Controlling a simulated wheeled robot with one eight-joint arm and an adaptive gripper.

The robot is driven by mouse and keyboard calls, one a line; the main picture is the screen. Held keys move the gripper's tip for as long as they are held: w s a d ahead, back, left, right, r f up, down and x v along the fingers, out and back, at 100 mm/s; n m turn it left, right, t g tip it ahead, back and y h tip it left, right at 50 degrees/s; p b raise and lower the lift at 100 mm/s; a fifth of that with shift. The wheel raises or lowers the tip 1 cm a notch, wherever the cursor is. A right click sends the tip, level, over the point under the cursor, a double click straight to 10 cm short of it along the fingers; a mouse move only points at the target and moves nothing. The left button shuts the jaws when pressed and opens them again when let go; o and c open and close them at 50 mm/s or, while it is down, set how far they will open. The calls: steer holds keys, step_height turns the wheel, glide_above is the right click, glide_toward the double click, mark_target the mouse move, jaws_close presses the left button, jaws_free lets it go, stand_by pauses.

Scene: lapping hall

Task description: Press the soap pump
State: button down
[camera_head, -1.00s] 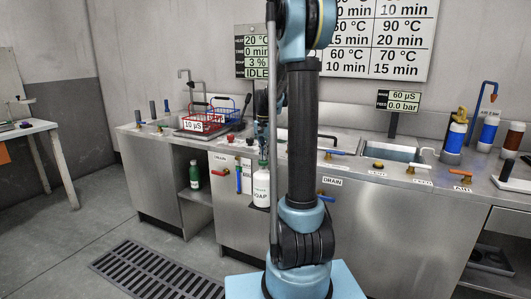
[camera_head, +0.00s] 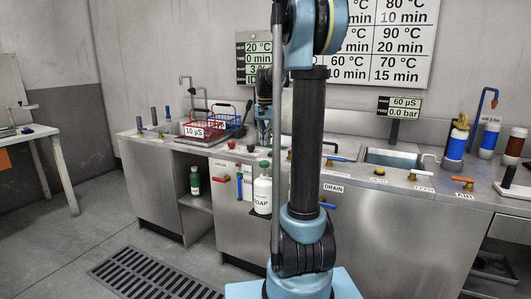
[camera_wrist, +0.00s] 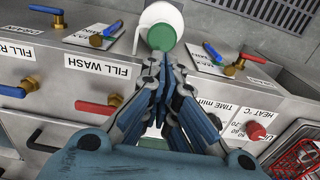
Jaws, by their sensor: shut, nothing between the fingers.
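The white soap bottle (camera_head: 262,196) stands upright at the front of the steel counter, with "SOAP" on its label. Its green pump top (camera_head: 264,165) faces up. In the wrist view the green pump top (camera_wrist: 161,37) shows just beyond the fingertips, with the white bottle (camera_wrist: 172,13) partly behind it. My gripper (camera_head: 264,147) is above the pump in the head view. Its fingers (camera_wrist: 160,60) are shut together and empty, pointing at the pump. Whether the tips touch the pump, I cannot tell.
Valve handles line the counter front, including a blue one (camera_wrist: 105,35) and a red one (camera_wrist: 97,106). A red basket (camera_head: 196,128) and a blue basket (camera_head: 222,118) stand left of my gripper. A green bottle (camera_head: 195,180) stands on the lower shelf.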

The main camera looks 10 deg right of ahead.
steer(key=shift+r, duration=1.95)
steer(key=s+f+n, duration=0.2)
steer(key=s+f, duration=0.5)
steer(key=s, duration=0.5)
steer(key=s+f+n+t, duration=0.1)
steer(key=s+f+n, duration=0.2)
steer(key=s+f, duration=0.4)
steer(key=s+f+n+t, duration=0.1)
steer(key=s+f, duration=0.6)
steer(key=s, duration=1)
steer(key=shift+a+n, duration=0.4)
steer(key=shift+n, duration=0.3)
steer(key=shift+w+f, duration=0.15)
steer(key=shift+w, duration=0.2)
steer(key=c, duration=2.4)
jaws_free()
